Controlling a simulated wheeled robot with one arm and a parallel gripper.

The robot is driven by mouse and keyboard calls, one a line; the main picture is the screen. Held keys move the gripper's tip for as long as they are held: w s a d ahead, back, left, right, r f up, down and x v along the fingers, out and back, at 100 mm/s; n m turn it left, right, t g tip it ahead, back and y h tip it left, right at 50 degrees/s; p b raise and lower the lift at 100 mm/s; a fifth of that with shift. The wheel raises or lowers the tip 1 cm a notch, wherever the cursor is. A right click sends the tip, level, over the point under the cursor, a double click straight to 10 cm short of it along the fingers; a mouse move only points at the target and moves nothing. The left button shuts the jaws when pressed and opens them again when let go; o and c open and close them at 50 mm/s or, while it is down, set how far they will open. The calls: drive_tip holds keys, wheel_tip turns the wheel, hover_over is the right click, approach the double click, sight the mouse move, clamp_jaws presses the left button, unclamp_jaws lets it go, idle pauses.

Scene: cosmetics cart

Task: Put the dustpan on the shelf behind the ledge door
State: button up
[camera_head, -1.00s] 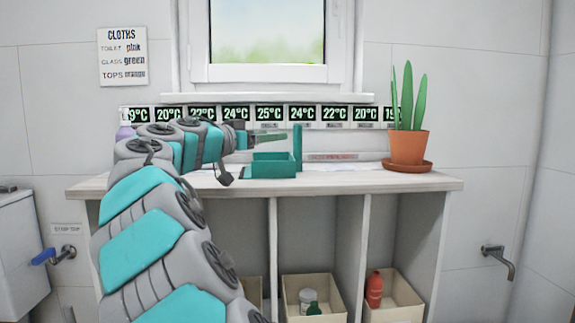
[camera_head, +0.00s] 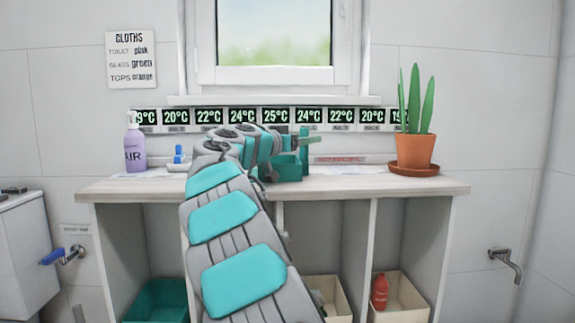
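A flat grey-green piece, which looks like the dustpan seen edge-on (camera_head: 304,140), sticks out to the right from my gripper (camera_head: 284,142). My gripper appears shut on its near end; the fingers are small and partly hidden by my wrist. A dark green open box (camera_head: 288,171) stands on the ledge (camera_head: 365,186). Its upright panel, apparently the ledge door (camera_head: 304,158), stands at its right side, swung open. My gripper and the piece are above the box, over its top edge; whether they touch it I cannot tell. My wrist hides the box's left part.
A terracotta pot (camera_head: 414,151) with a tall plant stands at the ledge's right. A purple bottle (camera_head: 134,148) and a small blue-and-white item (camera_head: 178,158) stand at the left. A thermometer strip (camera_head: 340,120) runs along the wall behind. Bins (camera_head: 400,295) fill the compartments below.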

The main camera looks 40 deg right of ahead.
clamp_jaws()
idle(0.5)
idle(0.9)
